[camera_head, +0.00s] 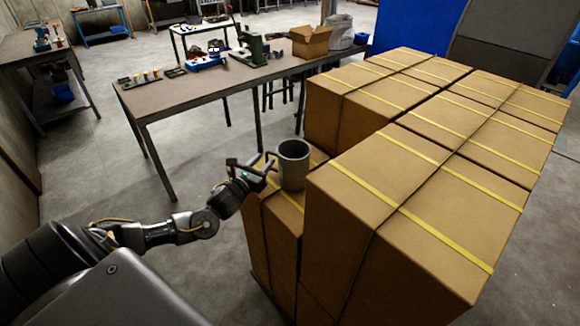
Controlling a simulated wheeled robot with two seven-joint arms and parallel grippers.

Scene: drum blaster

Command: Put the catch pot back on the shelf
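The catch pot appears to be the grey, open-topped cylinder (293,166). It stands upright on a lower cardboard box (284,214) in a notch of the strapped box stack. My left gripper (266,166) is just left of the pot, at about its height. Dark finger parts reach toward the pot's left side, where a handle-like shape shows. They are too small and dark to tell whether they are open, shut or touching the pot. My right gripper is not in view. I cannot pick out with certainty which surface is the shelf.
Tall strapped boxes (410,205) rise right of and behind the pot. A workbench (185,100) with tools, a green machine (252,47) and an open carton (311,40) stands beyond. Another bench (30,45) with a lower level is at far left. Clear floor lies between.

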